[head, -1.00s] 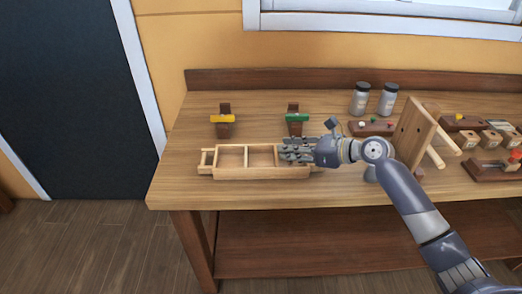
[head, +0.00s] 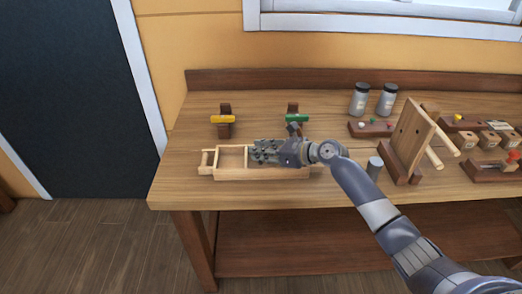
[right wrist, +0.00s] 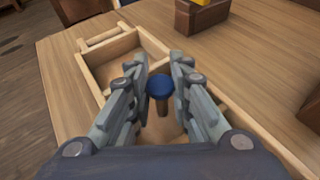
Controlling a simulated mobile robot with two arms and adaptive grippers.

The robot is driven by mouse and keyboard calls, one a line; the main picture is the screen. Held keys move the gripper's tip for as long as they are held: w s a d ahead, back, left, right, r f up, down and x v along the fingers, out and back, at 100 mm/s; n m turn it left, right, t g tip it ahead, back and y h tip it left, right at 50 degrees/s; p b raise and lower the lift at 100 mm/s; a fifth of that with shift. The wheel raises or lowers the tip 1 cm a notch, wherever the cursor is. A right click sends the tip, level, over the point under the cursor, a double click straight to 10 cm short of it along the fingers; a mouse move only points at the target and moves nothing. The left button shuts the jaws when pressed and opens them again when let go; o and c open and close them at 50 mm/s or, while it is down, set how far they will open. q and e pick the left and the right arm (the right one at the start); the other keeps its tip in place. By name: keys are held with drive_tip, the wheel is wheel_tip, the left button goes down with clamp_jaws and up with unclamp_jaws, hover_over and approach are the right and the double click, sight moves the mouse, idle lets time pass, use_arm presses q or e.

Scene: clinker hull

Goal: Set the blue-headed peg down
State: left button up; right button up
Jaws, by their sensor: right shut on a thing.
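The blue-headed peg (right wrist: 160,90) stands between the fingers of my right gripper (right wrist: 159,68), its blue head up and its dark shaft pointing down. My right gripper (head: 258,152) is shut on it, over the middle and right part of the light wooden tray (head: 222,177). The tray also shows in the right wrist view (right wrist: 92,82), under the fingers. The peg is hidden by the gripper in the head view. I cannot tell whether its lower end touches the tray floor. My left gripper is not in view.
To the right are an upright wooden board (head: 411,133), a grey cylinder (head: 375,168) and two jars (head: 359,99). The bench's left end (head: 172,183) is clear.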

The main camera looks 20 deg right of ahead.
drive_tip(key=shift+f, duration=0.15)
drive_tip(key=o, duration=0.7)
drive_tip(key=shift+r, duration=0.2)
drive_tip(key=v, duration=1.2)
drive_tip(key=shift+s, duration=0.1)
drive_tip(key=shift+d+f, duration=0.1)
drive_tip(key=shift+f, duration=0.05)
